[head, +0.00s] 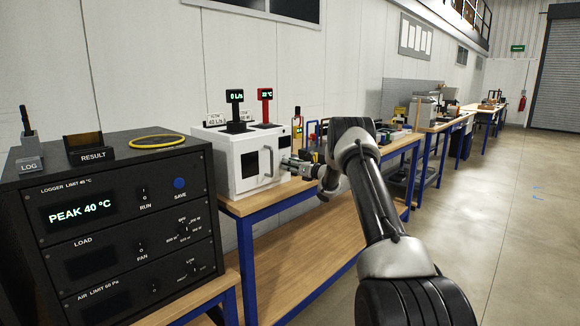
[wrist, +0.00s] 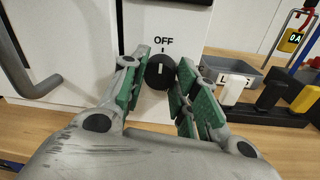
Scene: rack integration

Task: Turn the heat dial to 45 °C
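The heat dial (wrist: 160,73) is a round black knob on the front of a white box (head: 233,163), below the printed word OFF. Its white mark points straight up toward OFF. In the wrist view my gripper (wrist: 163,72) is open, with one green-padded finger on each side of the dial. The pads are close to it; contact cannot be told. In the head view my gripper (head: 288,163) is at the box's right front, and the dial is hidden there. A red display (head: 266,94) on the box shows a °C reading too small to read surely.
A grey door handle (wrist: 38,86) sticks out left of the dial. Right of it are a grey bin (wrist: 232,80) and a black holder with white, black and yellow pieces (wrist: 268,100). A black rack (head: 115,230) stands at the left in the head view. The floor aisle at right is clear.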

